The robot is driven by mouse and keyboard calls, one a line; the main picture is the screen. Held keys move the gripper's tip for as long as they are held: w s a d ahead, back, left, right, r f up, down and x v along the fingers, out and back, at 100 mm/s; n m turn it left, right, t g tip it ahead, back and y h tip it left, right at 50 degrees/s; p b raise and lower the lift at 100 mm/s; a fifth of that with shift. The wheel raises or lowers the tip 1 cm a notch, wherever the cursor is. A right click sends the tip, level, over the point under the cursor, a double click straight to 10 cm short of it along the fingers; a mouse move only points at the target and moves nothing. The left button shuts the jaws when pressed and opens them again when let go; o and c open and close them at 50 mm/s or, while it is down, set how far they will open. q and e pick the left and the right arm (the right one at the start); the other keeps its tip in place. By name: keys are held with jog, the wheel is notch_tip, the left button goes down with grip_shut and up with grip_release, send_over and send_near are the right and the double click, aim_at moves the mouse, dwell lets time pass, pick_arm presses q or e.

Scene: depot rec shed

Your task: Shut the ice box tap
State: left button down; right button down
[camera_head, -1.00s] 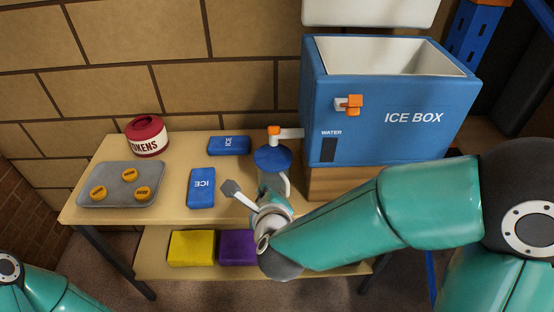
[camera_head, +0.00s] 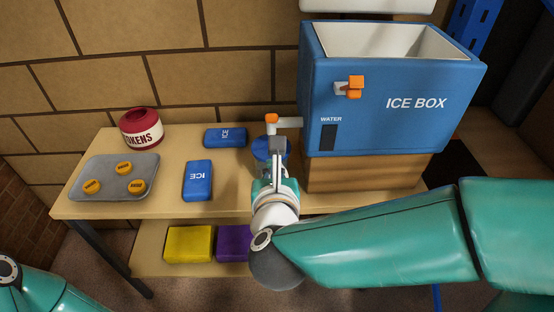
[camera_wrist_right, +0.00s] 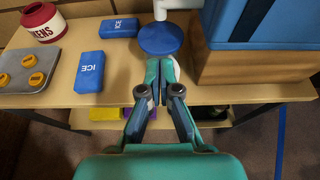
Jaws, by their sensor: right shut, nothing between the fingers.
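The blue ice box (camera_head: 375,123) stands at the right on a wooden block. An orange-and-white fitting (camera_head: 350,87) sticks out of its front. Contact is unclear. My left gripper is out of view.
The wooden table (camera_head: 226,180) holds two blue ice packs (camera_head: 198,181) (camera_head: 225,137), a red-and-white token pot (camera_head: 142,129) and a grey tray (camera_head: 108,168) with three orange tokens. A yellow block (camera_head: 189,244) and a purple block (camera_head: 233,243) lie on the lower shelf.

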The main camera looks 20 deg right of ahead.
aim_at(271, 118)
jog(key=w+d+p, duration=0.2)
jog(key=w+d, duration=0.1)
jog(key=w, duration=0.6)
jog(key=shift+w, duration=0.4)
jog(key=shift+a+r, duration=0.1)
